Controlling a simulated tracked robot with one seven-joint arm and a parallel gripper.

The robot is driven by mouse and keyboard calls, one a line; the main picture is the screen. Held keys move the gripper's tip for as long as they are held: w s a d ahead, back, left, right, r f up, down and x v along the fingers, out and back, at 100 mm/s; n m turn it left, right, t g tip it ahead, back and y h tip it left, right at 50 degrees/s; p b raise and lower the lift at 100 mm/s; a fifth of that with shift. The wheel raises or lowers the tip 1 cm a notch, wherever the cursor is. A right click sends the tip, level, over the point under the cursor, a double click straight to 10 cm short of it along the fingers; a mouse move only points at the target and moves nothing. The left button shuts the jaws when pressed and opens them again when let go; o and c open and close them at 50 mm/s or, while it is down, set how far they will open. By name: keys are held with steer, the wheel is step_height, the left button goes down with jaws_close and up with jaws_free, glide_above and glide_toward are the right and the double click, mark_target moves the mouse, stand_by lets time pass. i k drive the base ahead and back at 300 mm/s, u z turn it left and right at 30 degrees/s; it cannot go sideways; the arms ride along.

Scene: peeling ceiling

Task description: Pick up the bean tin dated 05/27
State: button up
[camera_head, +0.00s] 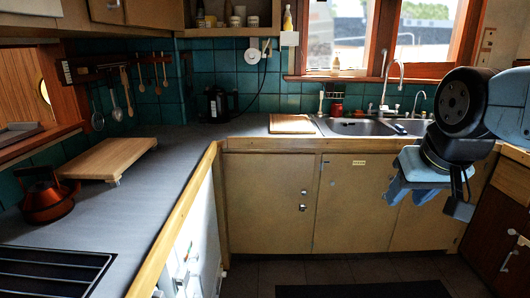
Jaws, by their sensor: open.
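I cannot make out a bean tin or any printed date in this view. My gripper (428,203) hangs at the right, in front of the cabinet doors below the sink. It is open, points downward, and nothing shows between its fingers. My arm hides part of the right end of the sink counter.
A grey counter (190,165) runs along the left and back. It holds a red kettle (48,199), a raised wooden board (108,160), a black electric kettle (216,104) and a flat board (292,124). A sink (356,127) is right of centre. The floor (300,270) looks open, with a dark mat.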

mark_target(253, 21)
steer(key=u, duration=0.25)
steer(key=i, duration=1.45)
steer(key=u, duration=0.3)
